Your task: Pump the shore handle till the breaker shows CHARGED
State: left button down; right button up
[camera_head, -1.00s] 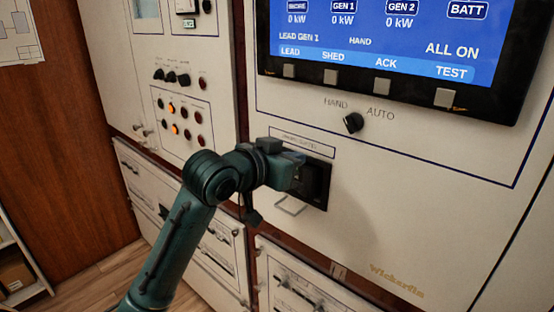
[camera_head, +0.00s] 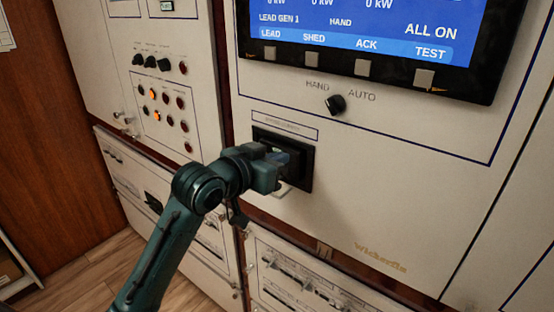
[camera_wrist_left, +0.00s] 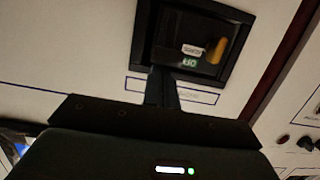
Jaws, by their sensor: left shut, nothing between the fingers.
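The breaker (camera_head: 304,166) is a black recessed unit in a cream panel, under a small label plate. It also shows in the left wrist view (camera_wrist_left: 213,30), upside down, with an orange part (camera_wrist_left: 217,50), a white flag too blurred to read and a green flag that appears to read OFF. A pale loop (camera_head: 287,190) below the breaker is partly hidden by my gripper; I cannot tell whether it is the shore handle. My left gripper (camera_head: 283,165) is shut and empty, in front of the breaker's lower part; contact cannot be told. My right gripper is not in view.
A HAND/AUTO knob (camera_head: 336,104) and a screen (camera_head: 360,40) with a row of buttons are above the breaker. Lamps and knobs (camera_head: 160,64) are on the left panel. Drawer-like panels (camera_head: 310,285) are below.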

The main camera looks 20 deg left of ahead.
pick_arm(q)
jog(key=shift+s+a+f+t+h+b, duration=0.1)
jog(key=shift+s+f+t+h+b, duration=0.2)
jog(key=shift+t+b, duration=0.6)
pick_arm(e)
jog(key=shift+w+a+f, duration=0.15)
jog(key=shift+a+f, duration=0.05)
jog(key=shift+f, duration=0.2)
pick_arm(q)
jog(key=shift+f+b, duration=0.15)
jog(key=shift+b, duration=0.6)
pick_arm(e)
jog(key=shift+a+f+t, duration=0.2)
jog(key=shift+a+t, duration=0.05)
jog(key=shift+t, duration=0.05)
pick_arm(q)
jog(key=shift+s+a+t+b, duration=0.1)
jog(key=shift+s+t+b, duration=0.1)
jog(key=shift+t+b, duration=0.3)
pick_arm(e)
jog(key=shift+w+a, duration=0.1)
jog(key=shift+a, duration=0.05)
